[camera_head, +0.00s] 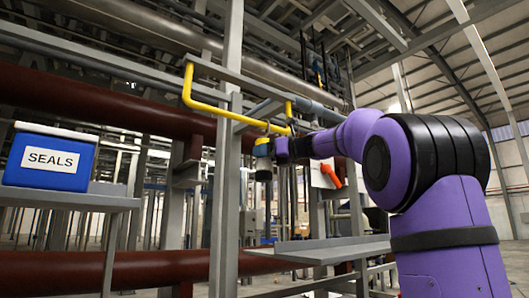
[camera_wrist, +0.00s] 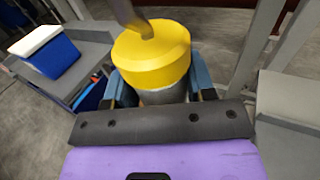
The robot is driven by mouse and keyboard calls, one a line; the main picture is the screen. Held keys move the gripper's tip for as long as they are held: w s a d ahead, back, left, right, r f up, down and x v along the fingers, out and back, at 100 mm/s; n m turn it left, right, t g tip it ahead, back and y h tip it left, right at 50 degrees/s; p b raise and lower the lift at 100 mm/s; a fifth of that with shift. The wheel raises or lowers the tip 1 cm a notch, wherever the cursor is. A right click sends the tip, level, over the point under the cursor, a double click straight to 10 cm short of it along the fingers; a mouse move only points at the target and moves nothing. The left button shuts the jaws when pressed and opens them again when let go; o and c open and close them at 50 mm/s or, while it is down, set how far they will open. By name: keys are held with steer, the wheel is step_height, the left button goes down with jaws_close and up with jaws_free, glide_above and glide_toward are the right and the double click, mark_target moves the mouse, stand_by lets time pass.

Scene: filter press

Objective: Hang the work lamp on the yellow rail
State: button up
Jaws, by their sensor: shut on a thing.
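The work lamp has a yellow cap (camera_wrist: 152,55) with a hook (camera_wrist: 130,15) rising from it, above a grey body. In the head view the lamp (camera_head: 263,163) hangs upright at the end of my arm, dark at its bottom. My gripper (camera_wrist: 160,92) is shut on the lamp's body, with a blue finger on each side below the cap. The yellow rail (camera_head: 235,116) is a bent bar on the grey frame, and the lamp's cap is just below it in the head view. Whether the hook touches the rail cannot be told. The rail is not clearly visible in the wrist view.
A grey upright post (camera_head: 227,180) stands left of the lamp. A blue SEALS box (camera_head: 48,160) with a white lid sits on a shelf at the left. A grey shelf (camera_head: 325,248) lies below my arm. An orange handle (camera_head: 331,175) is right of the lamp.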

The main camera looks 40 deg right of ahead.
steer(key=o, duration=1.1)
steer(key=v, duration=1.1)
steer(key=shift+a+f, duration=0.1)
